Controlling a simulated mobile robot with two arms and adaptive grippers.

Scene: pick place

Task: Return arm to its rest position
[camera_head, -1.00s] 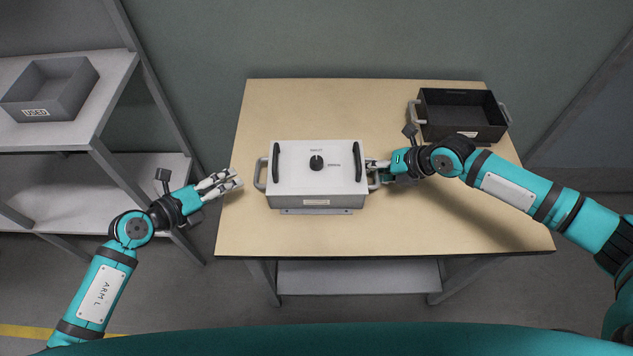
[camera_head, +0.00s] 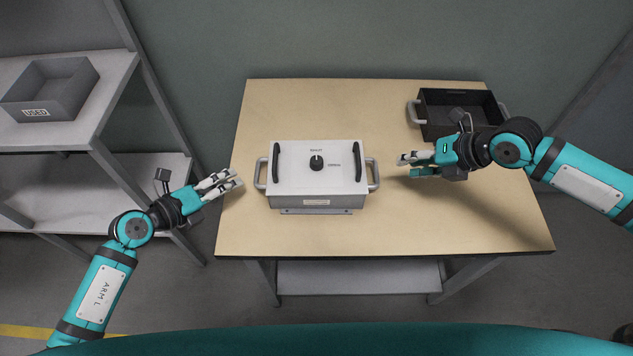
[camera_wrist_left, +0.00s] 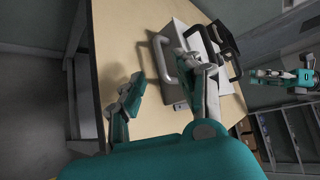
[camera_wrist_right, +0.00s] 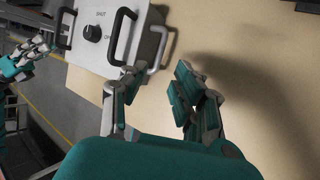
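My right gripper (camera_head: 416,164) is over the table, a short way right of the white box (camera_head: 316,188). In the right wrist view its fingers (camera_wrist_right: 160,90) are apart with nothing between them. The white box has a black knob, two black top handles and a grey side handle (camera_head: 374,175) at each end; that handle is clear of the right gripper. My left gripper (camera_head: 228,183) is by the table's left edge. In the left wrist view its fingers (camera_wrist_left: 170,85) are spread and empty, with the box beyond them.
A black bin (camera_head: 456,116) with grey handles stands at the table's back right, close to my right arm. A grey bin (camera_head: 50,92) sits on the shelf unit at left. The wooden table (camera_head: 420,225) is bare at front right.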

